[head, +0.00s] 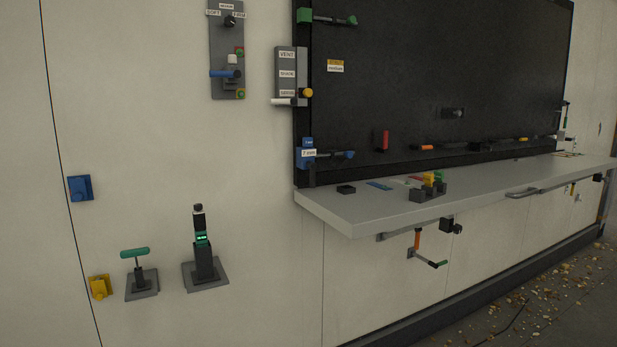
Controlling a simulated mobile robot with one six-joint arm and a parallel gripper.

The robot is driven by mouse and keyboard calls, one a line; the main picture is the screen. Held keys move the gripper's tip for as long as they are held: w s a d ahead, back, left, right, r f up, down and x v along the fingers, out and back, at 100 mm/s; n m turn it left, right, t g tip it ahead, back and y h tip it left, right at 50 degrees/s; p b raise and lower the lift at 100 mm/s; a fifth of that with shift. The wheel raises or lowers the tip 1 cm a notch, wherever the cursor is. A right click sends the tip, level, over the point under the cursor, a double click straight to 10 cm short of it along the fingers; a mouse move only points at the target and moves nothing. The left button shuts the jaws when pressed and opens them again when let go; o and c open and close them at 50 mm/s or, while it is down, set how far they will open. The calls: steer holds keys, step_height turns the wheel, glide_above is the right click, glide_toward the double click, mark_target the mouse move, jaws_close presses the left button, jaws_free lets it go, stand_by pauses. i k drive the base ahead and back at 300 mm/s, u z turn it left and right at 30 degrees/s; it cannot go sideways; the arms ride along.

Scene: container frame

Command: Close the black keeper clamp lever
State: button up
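No part is clearly marked as the black keeper clamp lever, and I cannot tell which dark fitting it is. A small black block (450,226) is fixed under the shelf's front edge. A dark knob-like fitting (453,113) sits on the black panel. A dark upright device (204,258) with a green lit display stands on a grey plate on the lower wall. Beside it is a dark post with a green T-handle (135,253). My gripper is not in view.
A grey shelf (350,215) juts out below the black panel (400,60), with small blocks on it. An orange-and-green lever (425,255) sits below. Blue (80,188) and yellow (100,287) blocks are on the left wall. Crumb-like debris (540,295) litters the floor at right.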

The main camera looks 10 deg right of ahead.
mark_target(312, 166)
steer(key=i, duration=0.65)
steer(key=z, duration=0.2)
steer(key=k, duration=0.2)
steer(key=u, duration=2.85)
